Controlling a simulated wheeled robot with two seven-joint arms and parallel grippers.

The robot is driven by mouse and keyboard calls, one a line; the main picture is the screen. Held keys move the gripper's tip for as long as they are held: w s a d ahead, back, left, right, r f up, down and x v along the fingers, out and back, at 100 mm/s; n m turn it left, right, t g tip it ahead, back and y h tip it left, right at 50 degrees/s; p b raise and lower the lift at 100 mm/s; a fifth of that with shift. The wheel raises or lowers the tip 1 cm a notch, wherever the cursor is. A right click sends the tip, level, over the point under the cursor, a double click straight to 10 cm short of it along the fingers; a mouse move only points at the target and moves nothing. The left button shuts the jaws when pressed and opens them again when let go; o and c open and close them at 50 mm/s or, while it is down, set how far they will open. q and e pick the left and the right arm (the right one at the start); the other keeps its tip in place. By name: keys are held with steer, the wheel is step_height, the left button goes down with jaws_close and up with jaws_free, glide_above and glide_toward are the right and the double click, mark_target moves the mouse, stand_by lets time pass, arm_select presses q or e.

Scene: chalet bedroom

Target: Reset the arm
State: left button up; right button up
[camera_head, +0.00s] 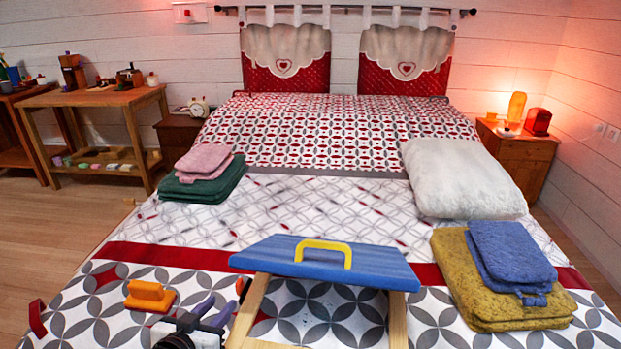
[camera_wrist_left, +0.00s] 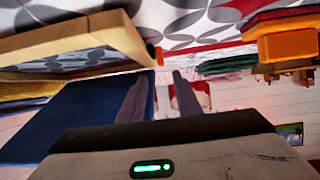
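My left gripper (camera_head: 213,311) is at the lower middle-left of the head view, above the patterned bed. Its two purple-grey fingers are apart with nothing visible between them. It is also seen in the left wrist view (camera_wrist_left: 160,88), again with a gap between the fingers. A blue board with a yellow handle and wooden legs (camera_head: 385,266) is right of the gripper. In the wrist view the blue board (camera_wrist_left: 85,115) appears close beside one finger; I cannot tell whether they touch. An orange handled block (camera_head: 150,296) is on the bed left of the gripper. My right gripper is not in view.
Green and pink folded cloths (camera_head: 203,172) lie on the bed's left side. A white pillow (camera_head: 462,178) and mustard and blue folded towels (camera_head: 480,300) lie on the right. A red item (camera_head: 37,318) shows at the lower left. The bed's middle is clear.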

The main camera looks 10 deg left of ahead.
arm_select(q)
steer(key=s+d+f+m+g, duration=0.1)
steer(key=s+d+g, duration=0.15)
steer(key=s, duration=0.75)
steer(key=s+d+g, duration=0.2)
steer(key=s+g, duration=0.2)
steer(key=s, duration=0.6)
steer(key=s+d+f+m+g, duration=0.1)
steer(key=s+d+g, duration=0.15)
steer(key=s, duration=0.75)
steer(key=w+d+f+t+h+p, duration=0.2)
steer(key=w+d+f+t+p, duration=0.2)
steer(key=w+d+f, duration=0.1)
steer(key=shift+d+f, duration=0.65)
steer(key=shift+f, duration=0.1)
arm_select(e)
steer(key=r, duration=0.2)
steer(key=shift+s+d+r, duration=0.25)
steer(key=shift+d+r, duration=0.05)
arm_select(q)
steer(key=shift+w, duration=0.15)
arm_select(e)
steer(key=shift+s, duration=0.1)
